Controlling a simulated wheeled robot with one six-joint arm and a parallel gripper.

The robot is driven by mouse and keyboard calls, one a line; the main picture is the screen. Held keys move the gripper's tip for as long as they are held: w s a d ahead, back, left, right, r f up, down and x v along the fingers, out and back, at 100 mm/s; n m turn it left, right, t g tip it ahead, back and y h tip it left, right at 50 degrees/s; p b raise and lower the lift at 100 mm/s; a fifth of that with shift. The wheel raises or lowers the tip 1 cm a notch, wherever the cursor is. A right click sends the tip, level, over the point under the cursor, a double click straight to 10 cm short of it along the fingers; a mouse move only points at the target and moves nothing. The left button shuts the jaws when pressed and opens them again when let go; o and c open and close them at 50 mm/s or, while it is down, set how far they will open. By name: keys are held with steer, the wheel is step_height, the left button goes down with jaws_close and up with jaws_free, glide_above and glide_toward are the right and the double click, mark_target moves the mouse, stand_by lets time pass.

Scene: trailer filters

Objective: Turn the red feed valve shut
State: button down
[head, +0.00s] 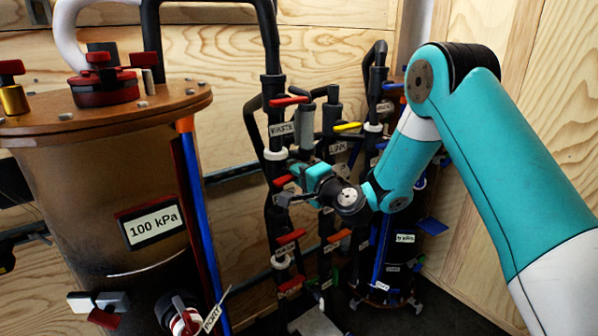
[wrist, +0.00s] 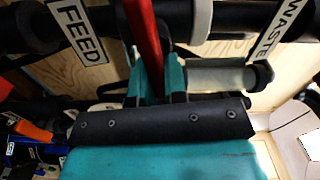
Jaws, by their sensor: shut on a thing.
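The red feed valve handle (wrist: 142,40) stands between the two teal fingers of my gripper (wrist: 155,82) in the wrist view. The fingers are shut on its near end. The handle looks crosswise to the dark pipe (wrist: 180,22) behind it. A FEED tag (wrist: 78,32) hangs left of the handle. In the head view my gripper (head: 302,180) is at the pipe rack, beside a red handle (head: 283,181). My gripper and wrist partly hide the valve there.
A red WASTE valve handle (head: 288,101) and a yellow handle (head: 347,127) are above my gripper. More red and orange handles (head: 290,237) sit below. A large brown tank (head: 95,200) stands at left, a dark column (head: 405,250) at right.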

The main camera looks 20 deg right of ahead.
steer(key=shift+f+m, duration=0.2)
steer(key=shift+m, duration=0.6)
steer(key=c, duration=1.2)
jaws_free()
steer(key=shift+o, duration=0.2)
steer(key=shift+s+f, duration=0.1)
steer(key=shift+s+d+f+b, duration=0.1)
steer(key=shift+s+d+b, duration=0.1)
steer(key=shift+b, duration=0.25)
steer(key=b+v, duration=1.6)
steer(key=b, duration=0.2)
steer(key=shift+s, duration=0.4)
